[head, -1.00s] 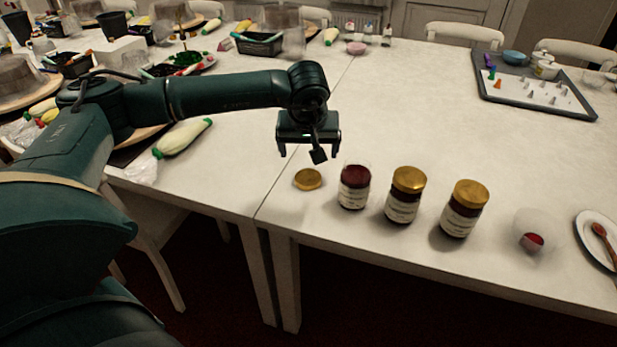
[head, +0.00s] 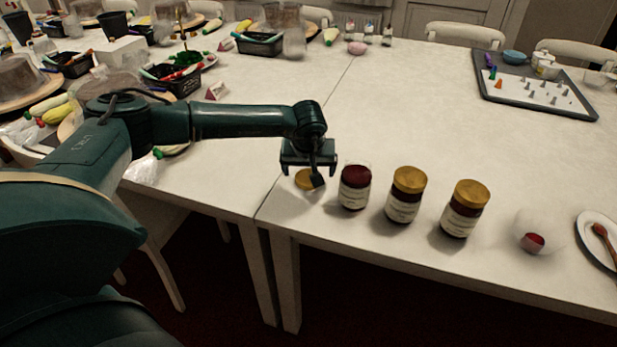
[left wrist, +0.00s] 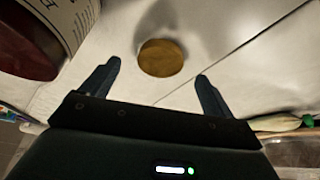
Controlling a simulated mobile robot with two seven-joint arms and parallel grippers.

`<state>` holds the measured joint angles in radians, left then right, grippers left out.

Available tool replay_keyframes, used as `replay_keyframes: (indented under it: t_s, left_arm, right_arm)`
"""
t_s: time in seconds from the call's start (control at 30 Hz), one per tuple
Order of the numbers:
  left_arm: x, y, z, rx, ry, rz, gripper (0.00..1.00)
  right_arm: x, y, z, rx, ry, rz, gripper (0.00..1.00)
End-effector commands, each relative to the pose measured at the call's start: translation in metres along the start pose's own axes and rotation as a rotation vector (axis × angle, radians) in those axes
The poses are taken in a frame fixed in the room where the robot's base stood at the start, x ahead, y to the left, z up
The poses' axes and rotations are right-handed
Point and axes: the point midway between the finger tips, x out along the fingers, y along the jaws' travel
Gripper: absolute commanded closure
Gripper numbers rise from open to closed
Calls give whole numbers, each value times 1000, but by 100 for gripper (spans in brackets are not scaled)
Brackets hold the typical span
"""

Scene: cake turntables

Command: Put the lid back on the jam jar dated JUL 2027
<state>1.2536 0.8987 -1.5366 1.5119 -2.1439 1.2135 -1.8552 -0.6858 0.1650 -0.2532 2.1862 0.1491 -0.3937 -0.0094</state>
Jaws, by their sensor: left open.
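A gold lid (head: 305,180) lies flat on the white table, left of the jars. It also shows in the left wrist view (left wrist: 161,58), beyond and between my open fingertips. An open jar of dark red jam (head: 354,188) stands upright just right of the lid, and its side shows large in the left wrist view (left wrist: 38,40). Two more jars, a middle one (head: 405,195) and a right one (head: 464,209), have gold lids on. The label dates are too small to read. My left gripper (head: 309,182) is open and empty, above the lid. My right gripper is not in view.
A clear cup with something red (head: 533,242) and a plate with a spoon (head: 598,240) are at the right. A grey tray (head: 490,92) lies at the back right. The table's front edge runs close to the jars. The middle of the table is clear.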

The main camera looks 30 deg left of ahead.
Motion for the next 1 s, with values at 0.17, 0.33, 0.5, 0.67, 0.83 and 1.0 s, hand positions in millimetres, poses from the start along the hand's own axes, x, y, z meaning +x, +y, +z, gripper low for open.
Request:
replay_keyframes:
  t_s: [0.17, 0.33, 0.5, 0.67, 0.83, 1.0]
  left_arm:
    - [28, -1, 1, -1, -2, -2, 13]
    - [36, -2, 1, -1, 0, -1, 13]
    - [35, -2, 0, -1, 0, -1, 13]
    - [35, -2, 0, -1, 0, -1, 16]
    - [35, -2, 0, -1, 0, -1, 30]
    - [35, -2, 0, -1, 0, -1, 44]
  right_arm:
    - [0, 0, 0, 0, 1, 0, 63]
    - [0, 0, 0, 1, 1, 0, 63]
    - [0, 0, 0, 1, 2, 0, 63]
    - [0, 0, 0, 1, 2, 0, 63]
    - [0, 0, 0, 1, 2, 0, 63]
    - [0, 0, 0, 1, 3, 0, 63]
